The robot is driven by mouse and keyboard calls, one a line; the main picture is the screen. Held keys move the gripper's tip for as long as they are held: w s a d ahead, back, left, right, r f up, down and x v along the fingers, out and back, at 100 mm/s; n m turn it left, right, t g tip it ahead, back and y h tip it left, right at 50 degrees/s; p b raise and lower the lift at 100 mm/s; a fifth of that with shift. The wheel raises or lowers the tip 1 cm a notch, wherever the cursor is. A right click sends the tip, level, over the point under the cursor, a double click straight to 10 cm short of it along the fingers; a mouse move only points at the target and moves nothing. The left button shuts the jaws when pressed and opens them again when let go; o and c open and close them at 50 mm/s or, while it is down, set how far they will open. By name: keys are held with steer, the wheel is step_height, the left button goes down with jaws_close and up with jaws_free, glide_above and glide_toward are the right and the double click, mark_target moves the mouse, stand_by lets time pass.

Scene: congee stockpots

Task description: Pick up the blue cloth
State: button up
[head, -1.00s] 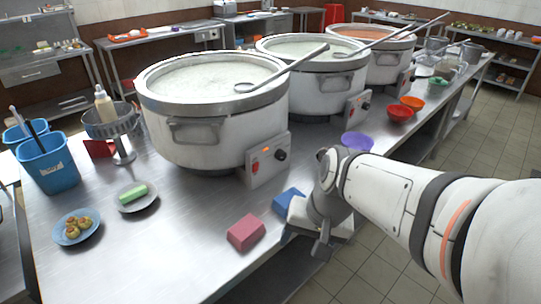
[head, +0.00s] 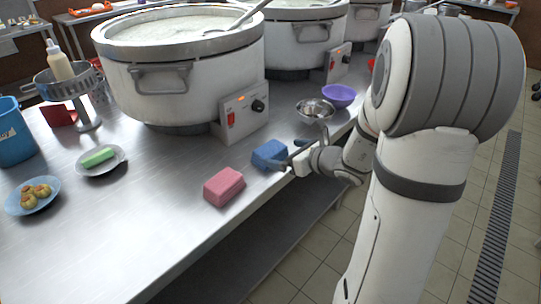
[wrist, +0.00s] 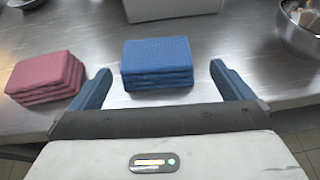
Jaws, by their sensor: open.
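The blue cloth (head: 269,154) is a folded, layered stack lying on the steel counter near its front edge. In the wrist view the blue cloth (wrist: 157,63) lies just beyond and between my two fingers. My gripper (head: 285,160) is beside the cloth, on its right in the head view. In the wrist view my gripper (wrist: 160,82) has its fingers wide apart with nothing held between them. I cannot tell from these frames whether a finger touches the cloth.
A folded pink cloth (head: 224,187) lies left of the blue one. A large white stockpot (head: 182,80) with a control box (head: 240,117) stands behind. A metal bowl (head: 315,109) and purple bowl (head: 338,96) are to the right. The counter's front left is clear.

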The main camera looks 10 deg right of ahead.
mark_target(270, 153)
steer(key=x, duration=0.3)
steer(key=b+x, duration=0.1)
steer(key=x, duration=0.3)
steer(key=shift+s+a+f, duration=0.15)
steer(key=shift+s+f, duration=0.05)
steer(key=shift+f, duration=0.15)
steer(key=shift+c, duration=0.3)
steer(key=c, duration=0.6)
